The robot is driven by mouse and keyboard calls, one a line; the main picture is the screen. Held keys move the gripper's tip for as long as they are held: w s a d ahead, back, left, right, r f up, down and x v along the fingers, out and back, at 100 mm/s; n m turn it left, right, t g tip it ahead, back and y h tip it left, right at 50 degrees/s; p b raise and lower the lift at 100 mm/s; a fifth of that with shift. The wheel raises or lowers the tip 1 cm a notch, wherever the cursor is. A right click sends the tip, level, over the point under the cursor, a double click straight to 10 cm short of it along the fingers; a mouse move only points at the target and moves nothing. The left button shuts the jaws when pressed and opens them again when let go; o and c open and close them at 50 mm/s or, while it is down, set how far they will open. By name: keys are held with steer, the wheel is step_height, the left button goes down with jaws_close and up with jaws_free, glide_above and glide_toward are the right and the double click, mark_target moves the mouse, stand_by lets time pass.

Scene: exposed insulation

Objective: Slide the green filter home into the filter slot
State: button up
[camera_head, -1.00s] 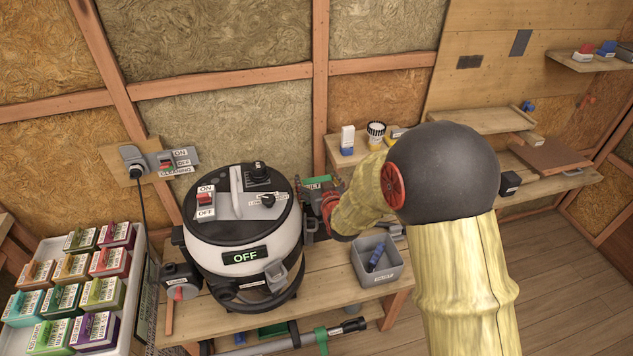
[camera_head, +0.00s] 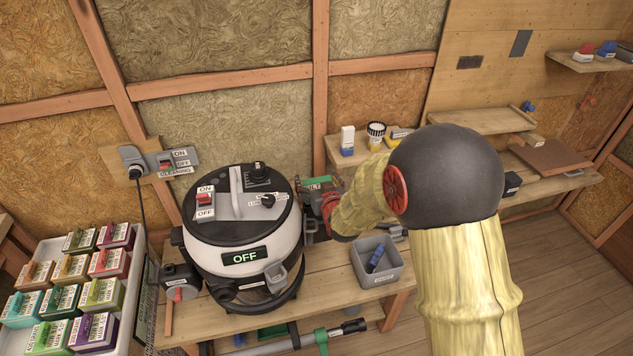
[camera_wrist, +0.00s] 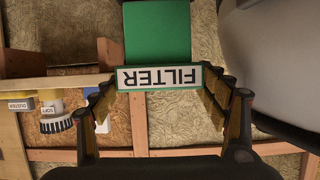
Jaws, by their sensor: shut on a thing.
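My gripper (camera_wrist: 160,85) is shut on the green filter (camera_wrist: 157,32). The filter's white FILTER label reads upside down in the wrist view, with a finger at each end of it. In the head view the filter (camera_head: 320,181) is partly hidden by my gripper (camera_head: 325,205), just right of the vacuum. The black and white vacuum (camera_head: 197,232) stands on the bench, and its display reads OFF. Its pale body (camera_wrist: 285,55) is right of the filter in the wrist view, with a gap between them. The filter slot is not visible, and I cannot tell whether the filter touches it.
A grey bin (camera_head: 368,281) with a blue item stands on the bench (camera_head: 325,262) right of the vacuum. A tray (camera_head: 138,270) of several coloured boxes is at the left. A shelf with small items (camera_head: 376,135) is behind my arm. A power switch panel (camera_head: 165,163) is on the wall.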

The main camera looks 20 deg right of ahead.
steer(key=shift+f+b, duration=1.95)
steer(key=shift+f, duration=0.25)
steer(key=o, duration=1.2)
steer(key=shift+f, duration=0.15)
steer(key=shift+o, duration=0.2)
steer(key=shift+s, duration=0.25)
steer(key=v, duration=1.1)
steer(key=shift+s+d+r, duration=0.15)
steer(key=shift+s+r, duration=0.05)
steer(key=shift+r, duration=0.2)
